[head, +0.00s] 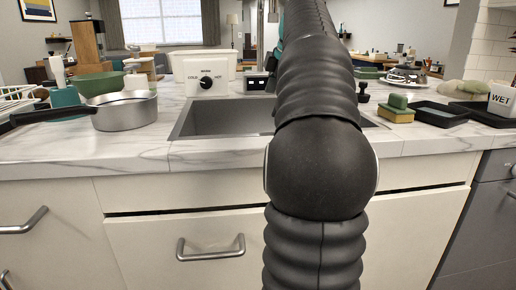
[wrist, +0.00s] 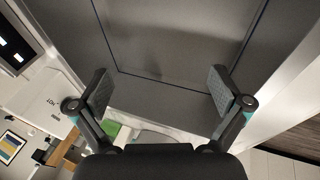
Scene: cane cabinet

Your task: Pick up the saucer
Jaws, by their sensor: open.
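I cannot make out a saucer in either view. The grey sink (head: 225,118) is set in the marble counter, and my arm hides much of it in the head view. In the wrist view the sink basin (wrist: 165,45) fills the upper middle, and no saucer shows on the part of it in view. My gripper (wrist: 159,91) is open, with its two fingers wide apart and nothing between them. My gripper is hidden behind my arm in the head view.
A metal pan (head: 125,110) and a green bowl (head: 98,83) stand left of the sink. A sponge (head: 396,108), a black tray (head: 440,114) and a "WET" container (head: 502,99) are at right.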

